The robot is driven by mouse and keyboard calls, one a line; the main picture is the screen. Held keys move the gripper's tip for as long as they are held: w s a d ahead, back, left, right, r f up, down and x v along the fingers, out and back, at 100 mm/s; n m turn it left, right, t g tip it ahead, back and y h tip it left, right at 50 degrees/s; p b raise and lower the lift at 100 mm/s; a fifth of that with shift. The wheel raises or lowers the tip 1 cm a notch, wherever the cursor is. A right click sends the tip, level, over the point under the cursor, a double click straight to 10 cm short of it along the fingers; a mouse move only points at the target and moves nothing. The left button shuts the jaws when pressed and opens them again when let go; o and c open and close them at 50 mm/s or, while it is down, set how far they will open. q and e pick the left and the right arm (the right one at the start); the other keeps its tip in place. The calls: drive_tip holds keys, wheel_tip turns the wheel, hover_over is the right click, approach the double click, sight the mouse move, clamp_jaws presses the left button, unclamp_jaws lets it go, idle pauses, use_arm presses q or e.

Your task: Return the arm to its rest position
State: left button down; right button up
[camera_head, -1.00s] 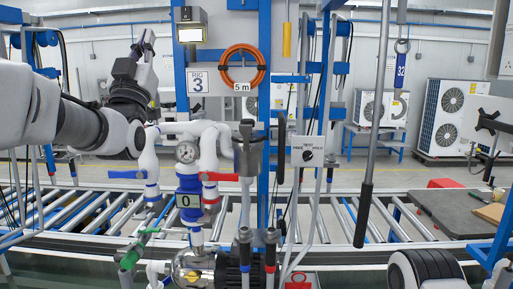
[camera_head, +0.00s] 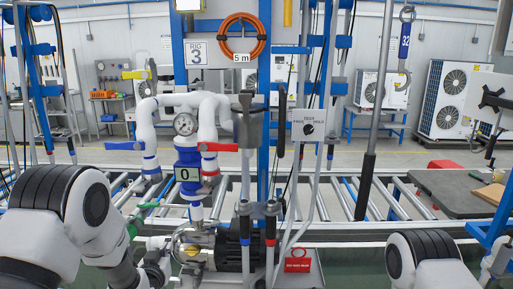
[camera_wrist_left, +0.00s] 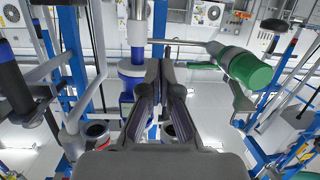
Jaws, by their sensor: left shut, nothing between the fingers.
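My left arm comes in at the lower left of the head view, bent downward. Its gripper is low there and largely hidden. In the left wrist view my left gripper (camera_wrist_left: 162,72) points ahead with its two dark fingers together, shut and empty. Beyond the fingers is a blue and white pump pipe, and a green cylindrical fitting (camera_wrist_left: 250,70) is off to the right, apart from the fingers. My right arm shows only as a white and black link at the lower right of the head view; its gripper is out of frame.
The pump rig with its pressure gauge (camera_head: 185,125), red valve handle (camera_head: 218,147) and display (camera_head: 188,174) stands close ahead. A roller conveyor runs behind. A grey table (camera_head: 455,195) is at the right.

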use_arm(q)
drive_tip(key=s+f+g+b, duration=0.1)
drive_tip(key=s+f+g, duration=0.7)
drive_tip(key=s+f, duration=1.45)
drive_tip(key=s+f+g, duration=0.2)
drive_tip(key=s+g, duration=0.2)
drive_tip(key=s, duration=0.6)
drive_tip(key=s+f+g, duration=0.2)
drive_tip(key=s+g, duration=0.1)
drive_tip(key=s, duration=0.8)
drive_tip(key=shift+f+g+h, duration=0.4)
drive_tip(key=shift+w+a, duration=0.1)
drive_tip(key=c, duration=1.8)
unclamp_jaws()
drive_tip(key=shift+c, duration=0.2)
